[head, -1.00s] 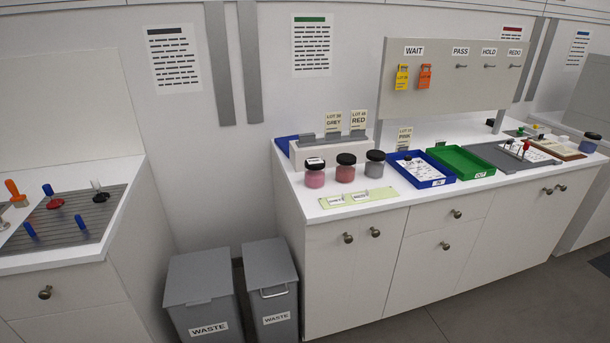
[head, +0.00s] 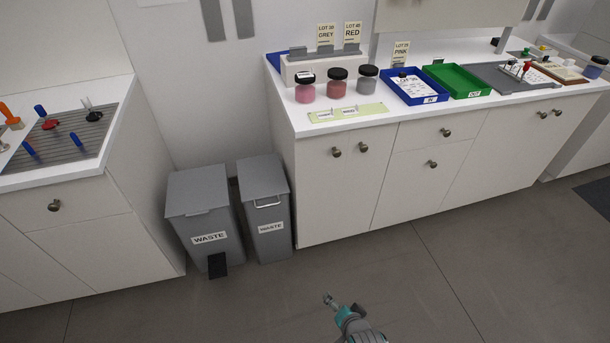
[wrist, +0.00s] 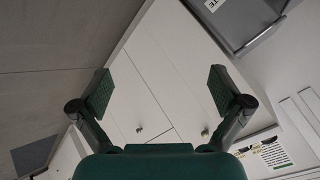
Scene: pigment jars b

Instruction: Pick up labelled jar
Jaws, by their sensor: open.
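Three dark-lidded jars stand in a row on the white counter in the head view. The leftmost is a pink jar (head: 305,93) with a white label on its lid. Beside it are a red jar (head: 337,90) and a grey jar (head: 367,85), with no label visible on their lids. My gripper (wrist: 161,92) is open and empty in the wrist view, its two dark finger pads wide apart. The wrist view shows cabinet fronts and floor beyond the fingers, and no jar. In the head view my arm shows low at the bottom, well away from the jars.
A pale green strip with labels (head: 347,113) lies in front of the jars. A blue tray (head: 437,98) and a green tray (head: 470,94) are to their right. Two grey waste bins (head: 200,195) stand left of the cabinet. The floor in front is clear.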

